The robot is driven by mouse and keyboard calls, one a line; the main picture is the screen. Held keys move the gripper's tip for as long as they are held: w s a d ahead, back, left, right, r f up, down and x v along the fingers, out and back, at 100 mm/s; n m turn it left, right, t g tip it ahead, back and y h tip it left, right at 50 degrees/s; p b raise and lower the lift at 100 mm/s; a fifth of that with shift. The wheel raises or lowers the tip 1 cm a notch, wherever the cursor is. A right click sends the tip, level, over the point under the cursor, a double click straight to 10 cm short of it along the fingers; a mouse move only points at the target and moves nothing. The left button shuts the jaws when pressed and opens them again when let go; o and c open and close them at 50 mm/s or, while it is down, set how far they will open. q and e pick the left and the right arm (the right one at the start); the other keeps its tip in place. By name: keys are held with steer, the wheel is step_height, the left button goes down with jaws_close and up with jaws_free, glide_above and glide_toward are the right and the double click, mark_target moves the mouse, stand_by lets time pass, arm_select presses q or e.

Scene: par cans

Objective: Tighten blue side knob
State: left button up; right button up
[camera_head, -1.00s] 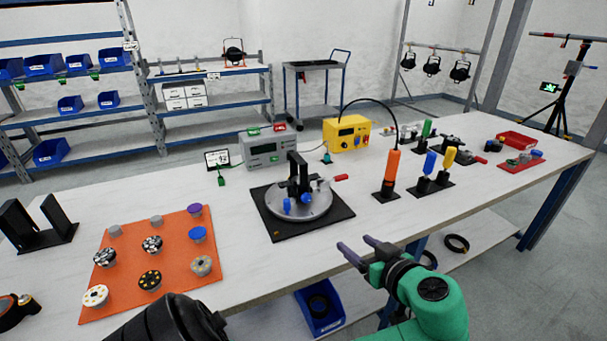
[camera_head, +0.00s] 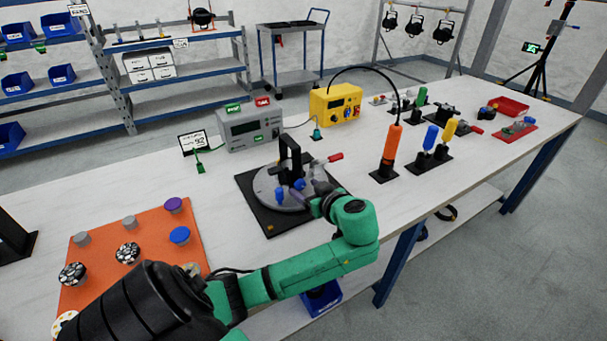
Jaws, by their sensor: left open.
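The round grey metal fixture (camera_head: 268,203) sits on a black square base (camera_head: 275,228) near the middle of the table. A black upright bracket (camera_head: 288,158) stands on it. Two blue knobs show low on the fixture: one at the front (camera_head: 279,194) and one on its right (camera_head: 299,184). My left gripper (camera_head: 316,194) is open at the right side of the fixture, with its fingers close to the right blue knob. Whether they touch it or stand around it I cannot tell. My wrist hides part of the base's right edge. My right gripper is out of view.
A red-tipped lever (camera_head: 334,157) sticks out behind my gripper. An orange-handled tool (camera_head: 391,146) and blue and yellow handles (camera_head: 430,138) stand to the right. A grey meter (camera_head: 250,128) and a yellow box (camera_head: 336,104) stand behind. An orange mat (camera_head: 100,247) with several knobs lies left.

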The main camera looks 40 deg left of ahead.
arm_select(q)
steer(key=shift+x, duration=0.85)
jaws_close()
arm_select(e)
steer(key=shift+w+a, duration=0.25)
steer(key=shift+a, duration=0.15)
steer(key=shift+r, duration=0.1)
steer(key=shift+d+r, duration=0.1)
arm_select(q)
steer(key=shift+r+g+p, duration=0.1)
steer(key=shift+g+p, duration=0.2)
steer(key=shift+p, duration=0.05)
steer(key=shift+w+d+m+g+y+p, duration=0.1)
steer(key=shift+m+g+y+p, duration=0.2)
steer(key=shift+m+g+p, duration=0.55)
steer(key=shift+w+m+g+y, duration=0.15)
steer(key=shift+m+g+y, duration=0.3)
steer(key=shift+m, duration=1)
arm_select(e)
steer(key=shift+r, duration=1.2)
